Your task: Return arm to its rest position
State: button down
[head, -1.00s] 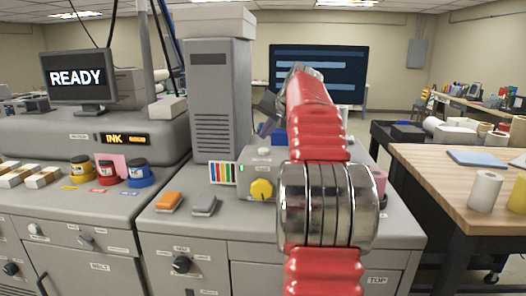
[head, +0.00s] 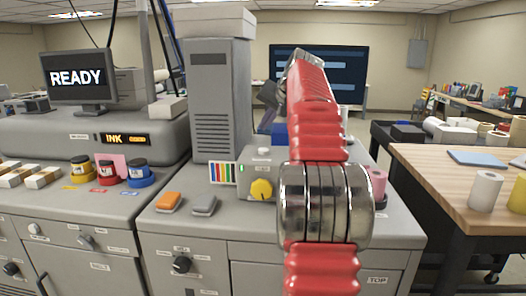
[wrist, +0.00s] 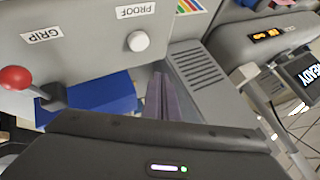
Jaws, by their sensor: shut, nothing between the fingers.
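My red arm with a silver joint stands upright in the middle of the head view, in front of the grey machine bench (head: 230,225). My gripper (head: 268,95) shows as a small dark shape to the left of the arm's upper end, partly hidden. In the wrist view my gripper's dark fingers (wrist: 165,97) are together, with nothing held. They are near a grey panel with a PROOF label (wrist: 136,12), and a blue block (wrist: 105,95) lies to their left.
A grey box with a yellow knob (head: 261,189) is left of my arm. A tall grey vented tower (head: 220,105) stands behind it. Ink jars (head: 138,172) are at the left. A wooden table (head: 450,185) with rolls is at the right. A red-balled lever (wrist: 15,78) shows in the wrist view.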

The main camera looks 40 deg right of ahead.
dwell(0.3)
jog(key=s+a+f+n+g+y, duration=0.1)
jog(key=s+a+f+n, duration=0.1)
jog(key=a, duration=0.8)
jog(key=s+a+f+n, duration=0.1)
jog(key=a+f+n, duration=0.1)
jog(key=a, duration=0.8)
jog(key=s+a+f+n+g+y, duration=0.1)
jog(key=s+a+f, duration=0.1)
jog(key=a, duration=0.8)
jog(key=s+a+f+n+g, duration=0.1)
jog(key=s+a+f+n, duration=0.6)
jog(key=s+a+f, duration=1.1)
jog(key=s, duration=0.3)
jog(key=shift+s+a+f+y, duration=0.15)
jog(key=shift+f+y, duration=0.15)
jog(key=shift+f, duration=0.1)
